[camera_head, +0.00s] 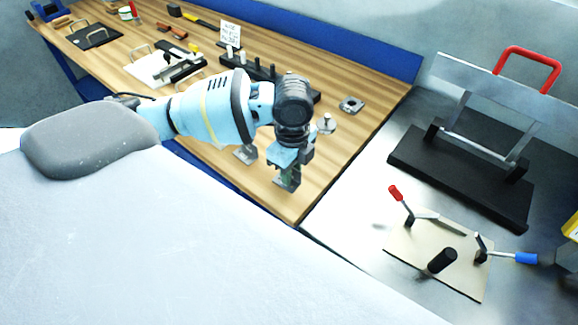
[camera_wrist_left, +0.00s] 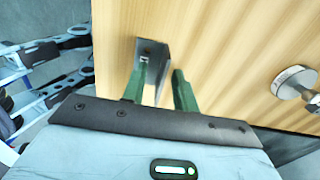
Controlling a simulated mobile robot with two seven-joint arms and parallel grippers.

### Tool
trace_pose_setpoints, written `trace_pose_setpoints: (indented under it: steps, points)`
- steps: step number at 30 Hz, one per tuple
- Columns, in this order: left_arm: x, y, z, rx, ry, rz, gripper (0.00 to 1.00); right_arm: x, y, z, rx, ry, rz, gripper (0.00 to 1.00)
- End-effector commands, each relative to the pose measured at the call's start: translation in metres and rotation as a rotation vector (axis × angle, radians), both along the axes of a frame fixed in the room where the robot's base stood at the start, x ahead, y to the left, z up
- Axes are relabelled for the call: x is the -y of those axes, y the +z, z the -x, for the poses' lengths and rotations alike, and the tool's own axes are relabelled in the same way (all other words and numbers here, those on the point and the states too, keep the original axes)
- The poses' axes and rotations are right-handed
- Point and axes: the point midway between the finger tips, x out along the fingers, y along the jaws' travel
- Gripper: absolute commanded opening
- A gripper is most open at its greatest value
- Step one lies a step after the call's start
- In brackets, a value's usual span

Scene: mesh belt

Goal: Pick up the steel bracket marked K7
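A small steel bracket (camera_head: 245,153) sits on the wooden bench near its front edge, partly behind my left arm in the head view. In the left wrist view a steel bracket (camera_wrist_left: 151,48) with a hole shows just beyond and between the fingertips; I cannot read any marking on it. My left gripper (camera_head: 287,184) points down over the bench, right of the bracket in the head view. Its green fingers (camera_wrist_left: 160,80) are apart in the wrist view, and the bracket does not look gripped. My right gripper is not in view.
A round metal part (camera_head: 327,123) and a square plate with a hole (camera_head: 350,104) lie beyond the gripper. A black rack (camera_head: 262,72) and a sign (camera_head: 230,33) stand farther back. A clamp board (camera_head: 440,262) and a black fixture (camera_head: 455,175) occupy the steel surface at right.

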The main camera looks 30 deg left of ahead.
Motion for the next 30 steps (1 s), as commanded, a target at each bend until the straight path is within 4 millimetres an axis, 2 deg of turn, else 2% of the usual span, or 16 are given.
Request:
trace_pose_setpoints:
  steps: [3, 10, 23, 30]
  points:
    - [0.0, 0.001, 0.0, 0.001, 0.0, 0.0, 0.29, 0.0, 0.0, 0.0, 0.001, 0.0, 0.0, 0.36]
    - [0.0, 0.001, 0.0, 0.001, 0.0, 0.0, 0.0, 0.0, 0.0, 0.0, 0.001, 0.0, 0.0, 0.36]
    - [0.0, 0.002, 0.0, 0.002, 0.0, 0.001, 0.0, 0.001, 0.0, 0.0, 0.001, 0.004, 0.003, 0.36]
    - [0.0, 0.018, -0.001, 0.005, 0.001, 0.001, 0.0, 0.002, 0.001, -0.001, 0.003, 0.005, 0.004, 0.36]
